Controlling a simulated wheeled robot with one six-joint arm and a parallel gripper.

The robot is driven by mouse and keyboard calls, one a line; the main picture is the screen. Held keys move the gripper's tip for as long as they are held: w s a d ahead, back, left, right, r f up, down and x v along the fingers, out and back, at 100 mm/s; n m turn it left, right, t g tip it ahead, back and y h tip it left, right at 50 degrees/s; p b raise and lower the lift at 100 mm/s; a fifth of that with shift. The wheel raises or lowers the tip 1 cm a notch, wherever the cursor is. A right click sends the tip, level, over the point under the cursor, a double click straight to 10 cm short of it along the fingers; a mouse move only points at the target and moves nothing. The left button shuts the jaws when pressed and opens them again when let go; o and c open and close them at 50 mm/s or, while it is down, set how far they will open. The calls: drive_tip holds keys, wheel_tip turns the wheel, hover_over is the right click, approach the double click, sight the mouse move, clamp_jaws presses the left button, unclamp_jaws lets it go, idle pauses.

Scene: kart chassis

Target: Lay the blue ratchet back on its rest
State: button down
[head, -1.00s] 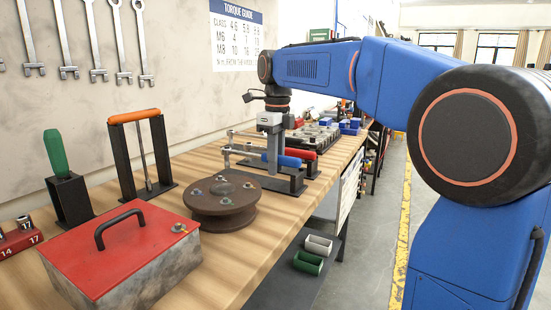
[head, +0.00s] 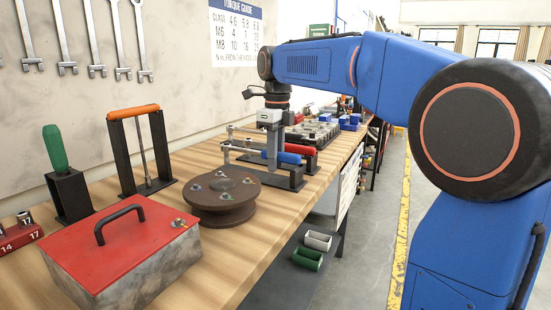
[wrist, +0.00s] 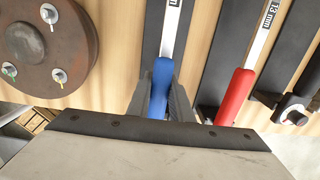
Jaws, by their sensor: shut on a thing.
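The blue ratchet has a blue handle (head: 287,157) and a metal shaft. My gripper (wrist: 160,92) is shut on the blue handle, with one finger on each side, and points down. In the wrist view the metal shaft (wrist: 171,30) lies over and along a black rest (wrist: 150,38). In the head view the black rest (head: 292,182) is below the handle. I cannot tell whether the ratchet touches it. My gripper hides part of the handle and shaft.
A red-handled ratchet (wrist: 237,92) lies close on the right, on a similar black rest. A round brown hub (head: 222,195) with bolts stands near on the left. A red-lidded box (head: 120,250) is nearer me. The bench edge is close on the right.

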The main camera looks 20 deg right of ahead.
drive_tip(key=shift+f, duration=0.65)
drive_tip(key=c, duration=1.5)
unclamp_jaws()
wheel_tip(320, 180, up, 17)
drive_tip(key=shift+s+d+r, duration=0.15)
drive_tip(key=s+d+f+n+t, duration=0.1)
drive_tip(key=s+d+f+n, duration=0.1)
drive_tip(key=s+f+n, duration=0.7)
drive_tip(key=s+d+f+n+t, duration=0.2)
drive_tip(key=s+f+n, duration=0.7)
drive_tip(key=f, duration=0.6)
drive_tip(key=s+d+f+n+t, duration=0.1)
drive_tip(key=s+d+f+n, duration=0.1)
drive_tip(key=s+f+n, duration=0.7)
drive_tip(key=shift+s+d+f+t, duration=0.15)
drive_tip(key=shift+s+d+f, duration=0.05)
drive_tip(key=shift+s+f, duration=0.8)
drive_tip(key=shift+s+d+f+t, duration=0.15)
drive_tip(key=shift+s+f, duration=0.7)
drive_tip(key=shift+f, duration=0.1)
